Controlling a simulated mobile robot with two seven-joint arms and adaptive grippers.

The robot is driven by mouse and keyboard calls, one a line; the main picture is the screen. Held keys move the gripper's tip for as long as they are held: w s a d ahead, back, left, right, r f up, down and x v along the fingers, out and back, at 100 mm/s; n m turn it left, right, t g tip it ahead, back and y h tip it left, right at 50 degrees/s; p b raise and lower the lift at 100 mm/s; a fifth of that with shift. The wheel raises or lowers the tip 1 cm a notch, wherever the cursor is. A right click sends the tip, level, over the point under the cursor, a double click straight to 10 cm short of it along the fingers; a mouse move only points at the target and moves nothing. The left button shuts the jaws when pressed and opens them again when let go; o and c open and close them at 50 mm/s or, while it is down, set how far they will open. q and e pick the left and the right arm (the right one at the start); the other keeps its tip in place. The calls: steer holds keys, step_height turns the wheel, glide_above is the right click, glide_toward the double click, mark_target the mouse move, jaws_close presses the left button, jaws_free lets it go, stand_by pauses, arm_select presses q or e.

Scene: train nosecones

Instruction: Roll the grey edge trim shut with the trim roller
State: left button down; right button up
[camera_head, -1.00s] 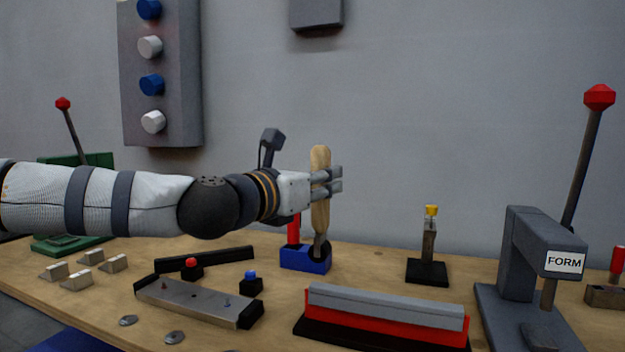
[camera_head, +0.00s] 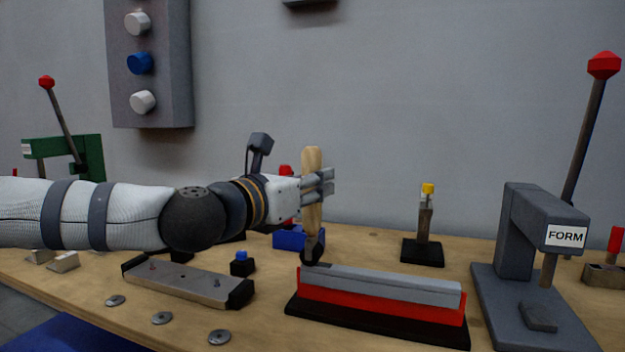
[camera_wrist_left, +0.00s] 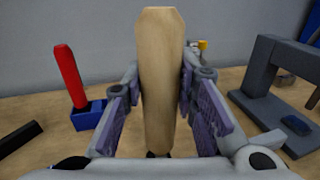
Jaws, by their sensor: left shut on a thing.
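The grey edge trim (camera_head: 390,286) lies along the top of a red panel (camera_head: 380,303) on a black base (camera_head: 375,322), front centre of the bench in the head view. My left gripper (camera_head: 322,184) is shut on the wooden handle of the trim roller (camera_head: 313,165), which is upright with its dark wheel (camera_head: 314,245) pointing down. The wheel is at the left end of the trim; I cannot tell if it touches. In the left wrist view the handle (camera_wrist_left: 160,80) stands between the fingers, and the trim does not show. My right gripper is not in view.
A grey press marked FORM (camera_head: 540,225) stands right of the trim. A blue holder (camera_head: 290,238) with a red-handled tool is behind my gripper. A metal plate fixture (camera_head: 185,280) and several washers lie at left. A yellow-topped stand (camera_head: 425,225) is behind the trim.

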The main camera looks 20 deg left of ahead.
arm_select(q)
steer(key=shift+f, duration=0.2)
stand_by(0.4)
steer(key=d, duration=1.4)
steer(key=shift+s+r, duration=0.2)
steer(key=shift+s, duration=0.05)
stand_by(1.4)
steer(key=shift+f+b, duration=0.3)
steer(key=shift+b, duration=0.05)
